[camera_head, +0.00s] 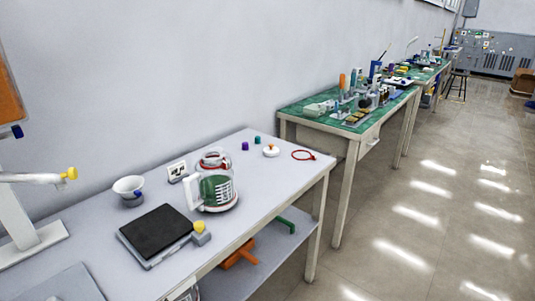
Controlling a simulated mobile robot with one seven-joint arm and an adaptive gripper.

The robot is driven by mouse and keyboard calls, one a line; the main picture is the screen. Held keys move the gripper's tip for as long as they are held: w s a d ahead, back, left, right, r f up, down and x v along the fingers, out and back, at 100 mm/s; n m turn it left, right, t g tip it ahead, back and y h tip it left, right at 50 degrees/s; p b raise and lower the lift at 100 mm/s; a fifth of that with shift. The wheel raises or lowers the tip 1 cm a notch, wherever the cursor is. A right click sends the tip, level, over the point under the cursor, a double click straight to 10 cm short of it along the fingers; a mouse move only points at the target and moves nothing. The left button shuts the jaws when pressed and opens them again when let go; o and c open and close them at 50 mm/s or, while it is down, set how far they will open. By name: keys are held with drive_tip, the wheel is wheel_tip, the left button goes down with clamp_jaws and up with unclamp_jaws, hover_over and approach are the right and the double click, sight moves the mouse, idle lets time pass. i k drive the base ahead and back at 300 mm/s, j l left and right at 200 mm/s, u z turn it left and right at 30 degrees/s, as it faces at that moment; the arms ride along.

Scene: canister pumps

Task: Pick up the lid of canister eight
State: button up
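I cannot make out a canister marked eight, and no number is readable on anything. A low white round piece with an orange knob (271,151) lies near the back right of the near table; I cannot tell whether it is a lid. A small purple cylinder (245,146) and a green one (257,140) stand near the wall. My gripper is not in view.
The near table (285,185) also holds a black-topped flat device (156,234), a yellow-knobbed block (200,233), a white bowl-like cup (129,188), a small display (177,171) and a red ring (303,155). A cluttered green table (300,107) stands beyond. The floor at right is clear.

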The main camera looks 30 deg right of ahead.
sight(271, 152)
drive_tip(key=i+l, duration=0.1)
drive_tip(key=l, duration=0.3)
drive_tip(key=i+l, duration=0.15)
drive_tip(key=l, duration=0.25)
drive_tip(key=i+l, duration=0.1)
drive_tip(key=l, duration=0.3)
drive_tip(key=i+l, duration=0.1)
drive_tip(key=l, duration=0.35)
drive_tip(key=i+l, duration=0.1)
drive_tip(key=l, duration=0.3)
drive_tip(key=i+l, duration=0.15)
drive_tip(key=l, duration=0.25)
drive_tip(key=i+l, duration=0.1)
drive_tip(key=l, duration=0.3)
